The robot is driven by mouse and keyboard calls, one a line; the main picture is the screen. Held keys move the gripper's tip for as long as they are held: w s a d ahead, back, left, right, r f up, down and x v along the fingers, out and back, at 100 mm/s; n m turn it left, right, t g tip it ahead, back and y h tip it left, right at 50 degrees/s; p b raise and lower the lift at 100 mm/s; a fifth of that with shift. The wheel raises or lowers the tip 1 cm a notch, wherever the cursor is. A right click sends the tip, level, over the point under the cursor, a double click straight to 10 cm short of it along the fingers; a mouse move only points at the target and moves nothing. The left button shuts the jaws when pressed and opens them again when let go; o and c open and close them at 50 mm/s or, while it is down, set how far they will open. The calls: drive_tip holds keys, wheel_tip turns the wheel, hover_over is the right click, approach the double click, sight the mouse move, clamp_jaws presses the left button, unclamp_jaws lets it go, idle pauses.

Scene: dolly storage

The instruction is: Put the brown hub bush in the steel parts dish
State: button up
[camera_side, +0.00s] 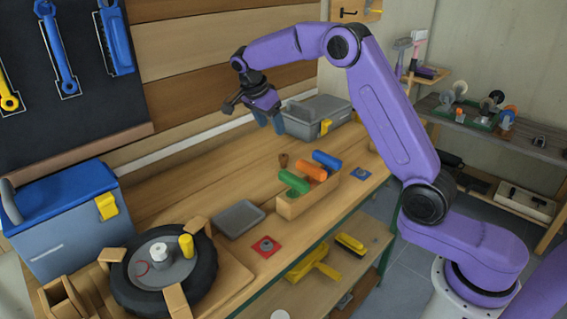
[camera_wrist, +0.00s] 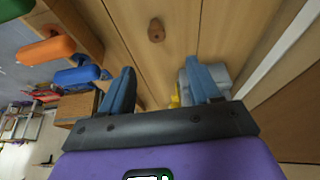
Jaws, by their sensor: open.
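The brown hub bush (camera_side: 283,160) stands on the wooden bench, behind the box of coloured grips. It also shows near the top middle of the wrist view (camera_wrist: 156,31), apart from my gripper. My gripper (camera_side: 271,122) is open and empty, raised above the back of the bench. Its two blue fingers (camera_wrist: 160,70) are spread in the wrist view, with the bush beyond their tips. The steel parts dish (camera_side: 239,219) is a shallow grey tray lying empty on the bench, left of the grip box. The dish is not visible in the wrist view.
A wooden box (camera_side: 306,200) with green, orange and blue grips stands close to the bush. A wheel (camera_side: 163,272) and a blue cooler (camera_side: 65,222) occupy the left. A grey case (camera_side: 316,116) stands at the back. A red square plate (camera_side: 266,247) lies near the dish.

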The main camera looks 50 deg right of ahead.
approach(283, 156)
drive_tip(key=x, duration=0.5)
drive_tip(key=shift+w+d+r, duration=0.1)
drive_tip(key=shift+w+d, duration=0.15)
drive_tip(key=shift+d, duration=0.1)
drive_tip(key=shift+s+a+x, duration=0.1)
drive_tip(key=shift+x, duration=1.2)
drive_tip(key=shift+s+a+x, duration=0.1)
drive_tip(key=shift+a+x, duration=0.05)
drive_tip(key=shift+x, duration=1.15)
drive_tip(key=shift+c, duration=0.3)
clamp_jaws()
